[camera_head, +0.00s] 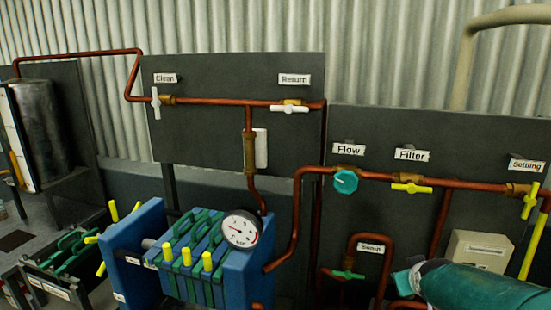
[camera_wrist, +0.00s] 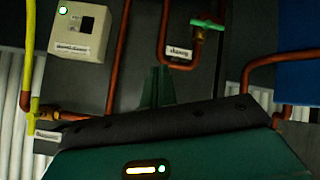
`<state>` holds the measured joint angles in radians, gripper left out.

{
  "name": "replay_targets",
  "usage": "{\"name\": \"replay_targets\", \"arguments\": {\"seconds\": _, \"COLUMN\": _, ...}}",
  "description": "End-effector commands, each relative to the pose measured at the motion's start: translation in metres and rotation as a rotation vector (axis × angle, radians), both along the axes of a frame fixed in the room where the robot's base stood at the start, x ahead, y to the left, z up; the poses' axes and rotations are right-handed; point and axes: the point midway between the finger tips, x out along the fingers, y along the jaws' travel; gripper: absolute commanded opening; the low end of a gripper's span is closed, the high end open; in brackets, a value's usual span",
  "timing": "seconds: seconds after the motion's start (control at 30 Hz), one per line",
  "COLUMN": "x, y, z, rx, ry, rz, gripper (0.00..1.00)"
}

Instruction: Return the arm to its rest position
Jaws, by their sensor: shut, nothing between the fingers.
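My gripper (camera_wrist: 157,88) shows in the wrist view as two dark green fingers side by side, shut and empty. They stand in front of the dark panel, among copper pipes, and touch nothing that I can make out. The wrist view is upside down. In the head view, my teal arm (camera_head: 485,290) reaches in from the lower right edge, below the beige box (camera_head: 480,250).
Pipes with a green-handled valve (camera_head: 348,275), a teal Flow knob (camera_head: 345,181) and yellow valves (camera_head: 411,188) run close to my arm. A blue press (camera_head: 140,250) with a gauge (camera_head: 241,229) stands left. Corrugated wall lies behind.

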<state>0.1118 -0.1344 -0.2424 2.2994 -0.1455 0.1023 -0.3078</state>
Motion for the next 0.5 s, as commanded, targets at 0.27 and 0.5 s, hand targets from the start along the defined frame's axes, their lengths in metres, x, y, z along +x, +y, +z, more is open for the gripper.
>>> {"name": "replay_targets", "arguments": {"seconds": 0.27, "x": -0.085, "y": 0.102, "z": 0.032, "rx": 0.208, "ry": 0.127, "rz": 0.018, "gripper": 0.0}}
{"name": "replay_targets", "arguments": {"seconds": 0.5, "x": -0.17, "y": 0.162, "z": 0.037, "rx": 0.305, "ry": 0.265, "rz": 0.017, "gripper": 0.0}}
